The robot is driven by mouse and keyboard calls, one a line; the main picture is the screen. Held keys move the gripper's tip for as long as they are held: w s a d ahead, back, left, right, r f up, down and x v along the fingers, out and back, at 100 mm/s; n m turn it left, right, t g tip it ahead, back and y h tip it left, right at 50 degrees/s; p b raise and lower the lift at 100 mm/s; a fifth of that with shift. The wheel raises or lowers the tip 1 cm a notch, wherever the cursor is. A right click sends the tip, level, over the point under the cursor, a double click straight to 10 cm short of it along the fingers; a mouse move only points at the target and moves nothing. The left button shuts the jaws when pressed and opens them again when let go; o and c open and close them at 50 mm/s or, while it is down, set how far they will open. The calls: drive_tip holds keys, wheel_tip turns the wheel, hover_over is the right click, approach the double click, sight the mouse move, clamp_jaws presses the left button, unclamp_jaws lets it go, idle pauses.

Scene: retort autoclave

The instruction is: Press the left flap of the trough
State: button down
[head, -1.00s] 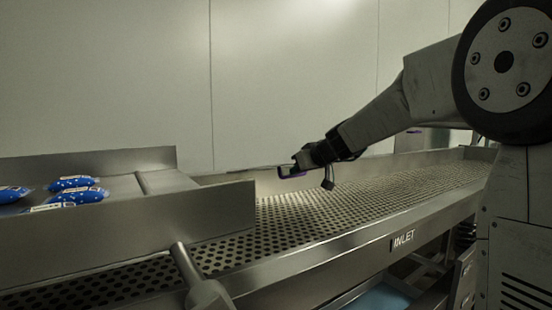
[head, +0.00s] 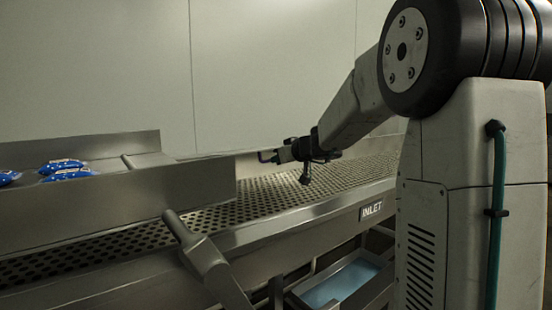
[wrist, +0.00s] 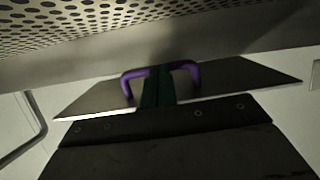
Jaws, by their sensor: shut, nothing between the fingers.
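A long steel trough with a perforated bed (head: 285,193) runs across the head view, with an INLET label on its front rail. My gripper (head: 265,156) is over its far side, close to the back edge. In the wrist view my gripper (wrist: 158,88) shows its purple fingers drawn together at dark green pads, shut and empty. The perforated metal (wrist: 90,22) and a smooth steel band lie beyond the fingertips; I cannot tell whether they touch. I cannot pick out the left flap with certainty in either view.
A steel side tray (head: 112,205) at the left holds blue packs (head: 62,170). A grey angled bar (head: 205,258) stands at the trough's front. A bin with blue contents (head: 340,283) is below. A pale wall (head: 270,70) stands close behind the trough.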

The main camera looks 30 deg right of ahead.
drive_tip(key=shift+a+f, duration=0.15)
drive_tip(key=shift+f, duration=0.8)
drive_tip(key=r+v, duration=0.1)
drive_tip(key=v, duration=0.7)
drive_tip(key=shift+r, duration=0.45)
drive_tip(key=shift+w, duration=0.1)
